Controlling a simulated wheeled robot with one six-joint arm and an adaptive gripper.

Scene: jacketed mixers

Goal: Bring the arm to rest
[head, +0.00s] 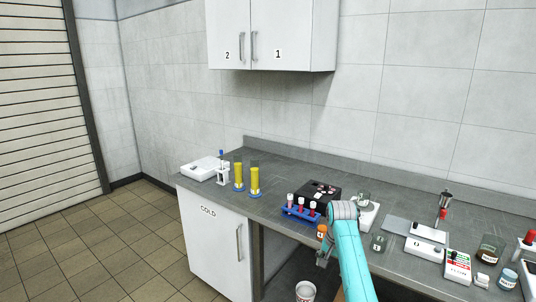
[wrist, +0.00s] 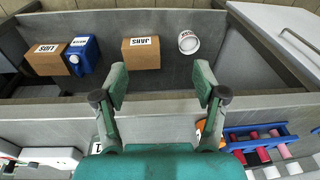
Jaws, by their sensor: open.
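My arm, teal with a grey joint, reaches over the front edge of the grey worktop (head: 285,212) in the head view. My gripper (head: 324,258) hangs at the worktop's front edge, partly hidden by my arm. In the wrist view my gripper (wrist: 160,88) has its two green fingers spread wide apart, with nothing between them. It points over the counter's front edge toward the space below.
A blue rack (head: 300,214) of red-and-white tubes and an orange-capped bottle (head: 321,231) stand close by. Below are a LIDS box (wrist: 47,58), a blue jug (wrist: 84,54), a JARS box (wrist: 141,53) and a white tub (wrist: 189,41).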

